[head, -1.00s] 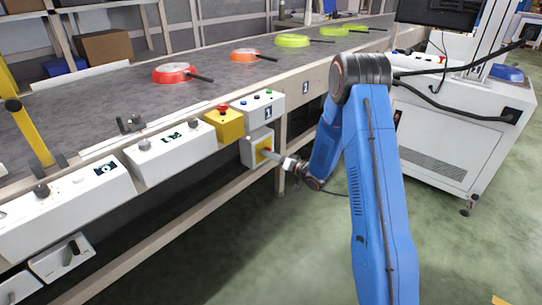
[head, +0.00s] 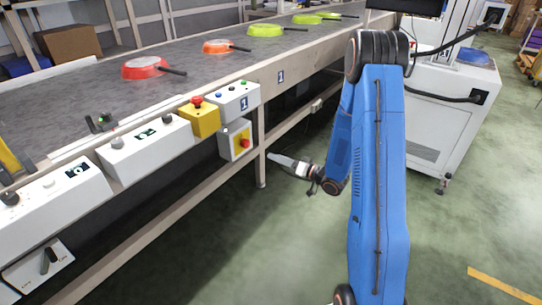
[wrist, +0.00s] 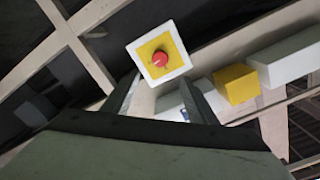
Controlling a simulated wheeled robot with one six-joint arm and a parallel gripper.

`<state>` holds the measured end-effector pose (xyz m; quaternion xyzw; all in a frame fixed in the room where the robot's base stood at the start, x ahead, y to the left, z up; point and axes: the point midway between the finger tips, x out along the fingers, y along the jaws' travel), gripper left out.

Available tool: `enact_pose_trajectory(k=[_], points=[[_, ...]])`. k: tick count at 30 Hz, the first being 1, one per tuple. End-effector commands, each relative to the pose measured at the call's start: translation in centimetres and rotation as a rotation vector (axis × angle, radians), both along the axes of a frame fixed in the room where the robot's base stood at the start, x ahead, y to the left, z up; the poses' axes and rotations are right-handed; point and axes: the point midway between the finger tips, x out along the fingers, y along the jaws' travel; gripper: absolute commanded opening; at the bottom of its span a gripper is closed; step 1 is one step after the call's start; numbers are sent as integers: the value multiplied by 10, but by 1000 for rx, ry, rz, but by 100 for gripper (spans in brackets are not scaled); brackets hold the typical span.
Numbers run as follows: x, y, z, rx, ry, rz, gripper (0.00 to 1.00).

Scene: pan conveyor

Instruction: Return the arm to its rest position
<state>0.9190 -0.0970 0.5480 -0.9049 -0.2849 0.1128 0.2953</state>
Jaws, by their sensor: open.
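My gripper (head: 274,159) is on the end of my blue arm (head: 379,180), at the lower right of a switch box (head: 227,143) in the head view. It points left, towards the conveyor, and is empty and clear of the box. The box has a yellow face with a red knob (head: 244,143). In the wrist view, the two open fingers of my gripper (wrist: 160,98) show with nothing between them. The red knob (wrist: 160,59) is beyond them, a little above the fingertips in the picture.
The conveyor (head: 190,90) carries red, orange and lime pans. White control boxes and a yellow box (head: 199,120) with a red button line its front side. A white cabinet (head: 440,120) stands behind my arm at right. Green floor on the right is free.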

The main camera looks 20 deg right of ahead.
Motion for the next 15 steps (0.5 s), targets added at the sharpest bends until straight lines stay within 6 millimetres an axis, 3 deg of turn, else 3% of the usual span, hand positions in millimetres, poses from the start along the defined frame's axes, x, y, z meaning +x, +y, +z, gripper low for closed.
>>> enact_pose_trajectory(k=[15], points=[[-9, -6, 1, 0, -1, -1, 53]])
